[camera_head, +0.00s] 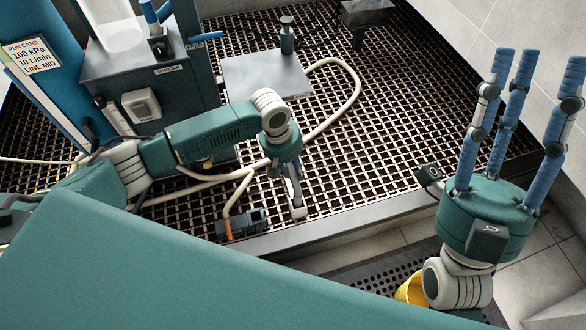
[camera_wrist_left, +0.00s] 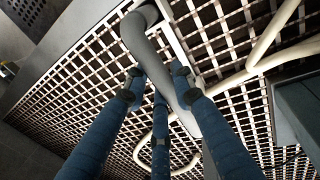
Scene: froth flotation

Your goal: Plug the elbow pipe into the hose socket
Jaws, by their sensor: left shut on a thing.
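My left gripper (camera_head: 291,186) is shut on the grey elbow pipe (camera_head: 297,206) above the grating, near its front rim. In the left wrist view the bent pipe (camera_wrist_left: 143,43) lies between the blue fingers (camera_wrist_left: 157,82), its bend toward the top. A dark fitting with an orange band (camera_head: 242,223) sits at the grating's front edge, left of the pipe and apart from it. The cream hose (camera_head: 234,196) runs to it; this looks like the hose socket, but its opening cannot be made out. My right gripper (camera_head: 535,62) is open and empty at the right, fingers upward.
A grey machine (camera_head: 150,75) with a labelled blue column (camera_head: 38,62) stands at the left. A grey plate (camera_head: 262,76) and a metal box (camera_head: 366,12) are farther back. The hose loops over the grating (camera_head: 400,130). A yellow container (camera_head: 412,290) is partly hidden by my right wrist.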

